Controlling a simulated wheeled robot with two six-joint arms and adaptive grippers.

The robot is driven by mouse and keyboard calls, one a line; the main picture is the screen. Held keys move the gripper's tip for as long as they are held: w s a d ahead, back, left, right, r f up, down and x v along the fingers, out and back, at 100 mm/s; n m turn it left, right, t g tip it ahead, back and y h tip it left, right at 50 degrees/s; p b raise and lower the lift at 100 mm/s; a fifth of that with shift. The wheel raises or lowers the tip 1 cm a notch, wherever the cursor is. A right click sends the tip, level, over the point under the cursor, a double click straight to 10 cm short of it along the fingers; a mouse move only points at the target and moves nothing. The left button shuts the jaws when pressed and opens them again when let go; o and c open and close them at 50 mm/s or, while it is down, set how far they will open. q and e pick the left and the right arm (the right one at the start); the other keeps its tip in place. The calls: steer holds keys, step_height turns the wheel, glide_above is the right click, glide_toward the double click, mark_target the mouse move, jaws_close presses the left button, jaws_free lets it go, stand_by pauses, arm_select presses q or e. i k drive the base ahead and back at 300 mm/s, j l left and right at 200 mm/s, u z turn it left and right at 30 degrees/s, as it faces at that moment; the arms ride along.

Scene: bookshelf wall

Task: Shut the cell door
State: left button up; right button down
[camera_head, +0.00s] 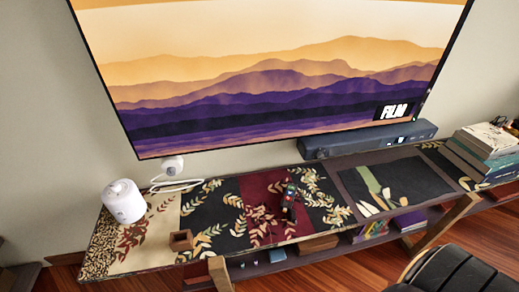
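I cannot make out a cell door in this view. A low console (150,262) with a leaf-patterned top runs along the wall. Below its top is an open shelf level, partly hidden by the top's front edge. Neither of my grippers is in view.
A white cylinder (124,203), a small brown box (181,240), a small dark figure (289,196), a soundbar (367,138) and stacked books (484,152) stand on the console. A large screen (270,75) hangs above. A black-cushioned chair (455,272) occupies the lower right.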

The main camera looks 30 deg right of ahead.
mark_target(294, 218)
steer(key=z, duration=1.25)
